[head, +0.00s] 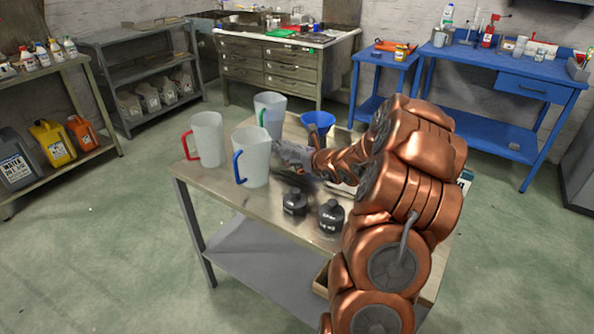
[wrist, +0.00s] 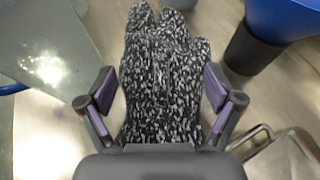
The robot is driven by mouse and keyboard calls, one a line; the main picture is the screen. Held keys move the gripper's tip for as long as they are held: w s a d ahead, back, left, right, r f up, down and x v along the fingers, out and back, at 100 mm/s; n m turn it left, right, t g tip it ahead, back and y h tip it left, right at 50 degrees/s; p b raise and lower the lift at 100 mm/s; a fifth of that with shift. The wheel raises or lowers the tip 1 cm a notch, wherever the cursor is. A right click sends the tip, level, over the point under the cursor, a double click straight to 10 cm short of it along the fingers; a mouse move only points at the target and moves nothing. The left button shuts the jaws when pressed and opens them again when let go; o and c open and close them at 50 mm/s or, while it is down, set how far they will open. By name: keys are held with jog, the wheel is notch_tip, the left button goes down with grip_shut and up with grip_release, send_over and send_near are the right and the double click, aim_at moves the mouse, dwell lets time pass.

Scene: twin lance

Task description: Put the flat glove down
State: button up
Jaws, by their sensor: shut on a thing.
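The flat glove (wrist: 165,80) is speckled black and grey. In the wrist view it lies between the two fingers of my gripper (wrist: 158,88), its fingers pointing away from me. My gripper is shut on the glove, low over the metal-topped table (head: 262,205). I cannot tell if the glove touches the tabletop. In the head view my arm and gripper (head: 296,156) partly hide this spot.
A red-handled jug (head: 207,140), a blue-handled jug (head: 254,163) and another jug (head: 270,112) stand left of and behind my gripper. A blue funnel (head: 318,122) stands behind. Two black weights or canisters (head: 295,202) (head: 331,217) stand in front. Bare tabletop shows at front left.

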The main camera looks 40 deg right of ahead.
jog(key=shift+a+f, duration=0.1)
jog(key=shift+f, duration=2.15)
jog(key=shift+f, duration=0.2)
jog(key=o, duration=0.7)
jog(key=shift+r, duration=0.15)
